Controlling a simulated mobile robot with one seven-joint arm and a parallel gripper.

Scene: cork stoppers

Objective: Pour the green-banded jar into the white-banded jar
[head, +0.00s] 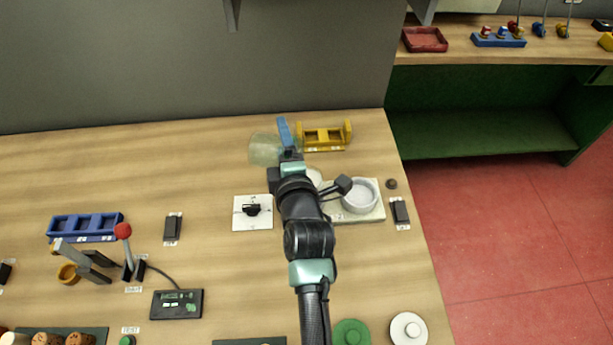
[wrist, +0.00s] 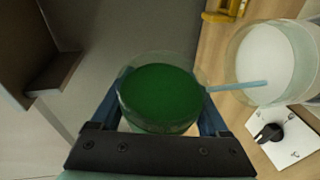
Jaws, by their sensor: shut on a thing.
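My gripper (wrist: 160,118) is shut on a clear jar with green inside (wrist: 160,95), held between its two blue fingers; the wrist view does not clearly show its band. In the head view a pale greenish glass jar (head: 264,148) shows at the left of my gripper (head: 285,140), apparently this jar, above the back of the table. A second clear jar, white inside (wrist: 270,62), stands to the right in the wrist view, apart from the held jar. In the head view my arm hides most of this area.
A yellow rack (head: 323,137) stands behind right. A white plate with a black knob (head: 252,212) lies left of my arm. A white dish (head: 360,196) sits on a pale base at right. Green (head: 351,332) and white (head: 408,328) discs lie at front. The table's back left is clear.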

